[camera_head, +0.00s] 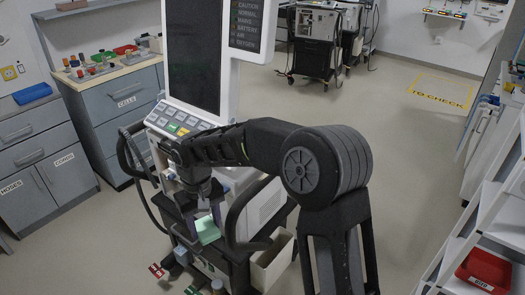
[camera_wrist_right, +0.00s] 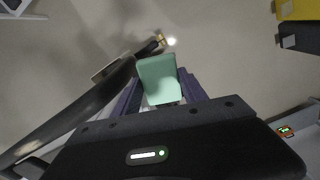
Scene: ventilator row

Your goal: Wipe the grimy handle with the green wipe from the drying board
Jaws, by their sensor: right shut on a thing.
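My right gripper (camera_head: 205,222) is low in front of the ventilator (camera_head: 193,60), its purple fingers pointing down. It is shut on the green wipe (camera_head: 207,231); the wipe (camera_wrist_right: 158,78) also shows between the fingers in the right wrist view. Dark curved handles stand out from the ventilator, one at the left (camera_head: 135,155) and one at the right (camera_head: 238,215). I cannot tell whether wipe and bar touch. I cannot make out the drying board.
Grey cabinets (camera_head: 125,100) with small coloured items stand at the left. A second ventilator (camera_head: 315,40) stands at the back. A white shelf with a red bin (camera_head: 485,270) is at the lower right. The floor (camera_head: 415,130) between is open.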

